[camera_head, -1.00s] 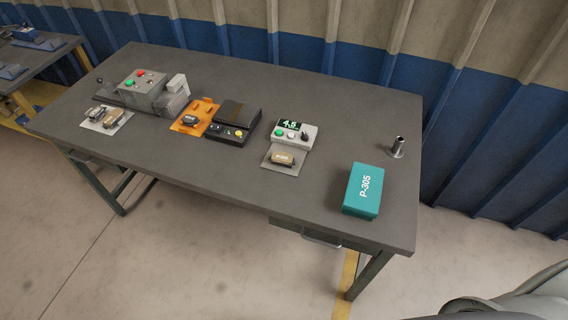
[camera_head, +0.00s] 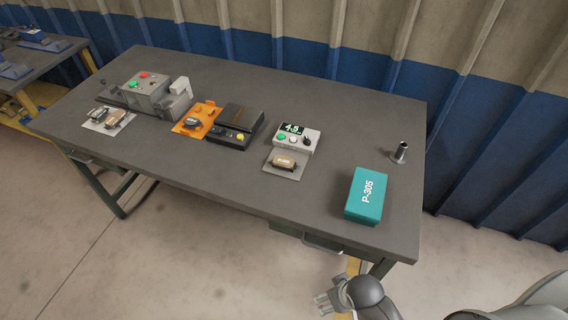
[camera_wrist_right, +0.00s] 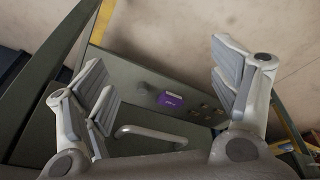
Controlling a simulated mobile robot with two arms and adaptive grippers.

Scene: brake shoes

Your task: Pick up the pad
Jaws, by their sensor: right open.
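Several brake pads lie on the table. A tan pad (camera_head: 285,162) rests on the grey plate (camera_head: 271,172) in front of the scale-like unit (camera_head: 294,138) that reads 4.5. A dark pad (camera_head: 192,122) rests on the orange fixture (camera_head: 209,114). A dark pad (camera_head: 96,113) and a tan pad (camera_head: 115,118) share a light plate (camera_head: 91,126) at the left. My right gripper (camera_head: 322,301) is in front of the table, apart from every pad. In the wrist view its fingers (camera_wrist_right: 165,85) are spread and empty. My left gripper is out of view.
A teal box (camera_head: 366,196) marked P-305 and a metal cup (camera_head: 401,152) stand at the table's right end. A grey machine (camera_head: 147,93) stands at the left. In the wrist view a drawer handle (camera_wrist_right: 150,132) and a purple object (camera_wrist_right: 170,100) show between the fingers.

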